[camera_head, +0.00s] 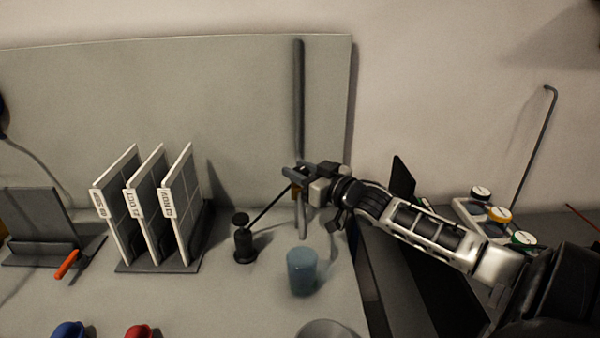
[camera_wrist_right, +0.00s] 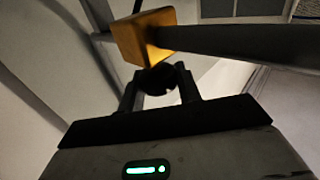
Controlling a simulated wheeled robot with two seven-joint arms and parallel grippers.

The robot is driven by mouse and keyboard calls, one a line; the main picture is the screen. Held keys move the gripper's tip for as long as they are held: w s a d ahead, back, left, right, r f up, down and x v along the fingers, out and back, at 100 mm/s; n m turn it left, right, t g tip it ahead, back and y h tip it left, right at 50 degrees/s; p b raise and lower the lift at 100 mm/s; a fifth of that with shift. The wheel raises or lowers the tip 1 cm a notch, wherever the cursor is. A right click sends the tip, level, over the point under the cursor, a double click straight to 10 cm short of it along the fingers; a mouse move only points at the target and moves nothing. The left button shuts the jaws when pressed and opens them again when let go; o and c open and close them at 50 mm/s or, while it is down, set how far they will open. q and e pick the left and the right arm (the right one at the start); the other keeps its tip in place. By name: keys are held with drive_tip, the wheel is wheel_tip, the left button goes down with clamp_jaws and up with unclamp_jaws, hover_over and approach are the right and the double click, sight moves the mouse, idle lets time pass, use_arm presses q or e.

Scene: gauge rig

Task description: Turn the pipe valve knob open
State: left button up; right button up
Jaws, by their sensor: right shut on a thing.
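A dark grey pipe (camera_head: 299,100) runs down the grey back panel and also crosses the right wrist view (camera_wrist_right: 240,45). An orange valve block (camera_wrist_right: 145,36) sits on the pipe; in the head view it is mostly hidden behind my gripper. My right gripper (camera_head: 303,178) is at the valve, and its two fingers (camera_wrist_right: 160,88) close on the sides of a dark round knob (camera_wrist_right: 157,76) just in front of the block. The knob's turn angle cannot be told. My left gripper is not in view.
A blue cup (camera_head: 302,272) stands below my right gripper. A black stand with a thin rod (camera_head: 243,242) is left of it. Upright white panels (camera_head: 182,205) stand in a rack further left. An orange-handled tool (camera_head: 67,264) lies on the table. Several coloured-lid jars (camera_head: 498,214) are at right.

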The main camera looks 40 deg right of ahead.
drive_tip(key=n+y+b, duration=0.1)
drive_tip(key=n+y, duration=0.1)
drive_tip(key=shift+d+f+y+b, duration=0.15)
drive_tip(key=shift+f+y+b, duration=0.1)
drive_tip(key=shift+y+b, duration=0.15)
drive_tip(key=n+y, duration=0.1)
drive_tip(key=g+y+b, duration=0.1)
drive_tip(key=shift+w+r+n+y+b, duration=0.1)
drive_tip(key=shift+r+n+y+b, duration=0.1)
drive_tip(key=shift+n+y+b, duration=0.15)
drive_tip(key=shift+r+n+g+y, duration=0.15)
drive_tip(key=shift+n+g+y, duration=0.55)
drive_tip(key=shift+y, duration=0.35)
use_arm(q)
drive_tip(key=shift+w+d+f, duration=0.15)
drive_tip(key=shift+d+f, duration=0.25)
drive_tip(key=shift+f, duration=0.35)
use_arm(e)
drive_tip(key=shift+n+g+y, duration=0.9)
drive_tip(key=shift+n+y, duration=0.15)
drive_tip(key=shift+y, duration=0.35)
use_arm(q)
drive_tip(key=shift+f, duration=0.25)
use_arm(e)
drive_tip(key=o, duration=1)
drive_tip(key=shift+c, duration=0.2)
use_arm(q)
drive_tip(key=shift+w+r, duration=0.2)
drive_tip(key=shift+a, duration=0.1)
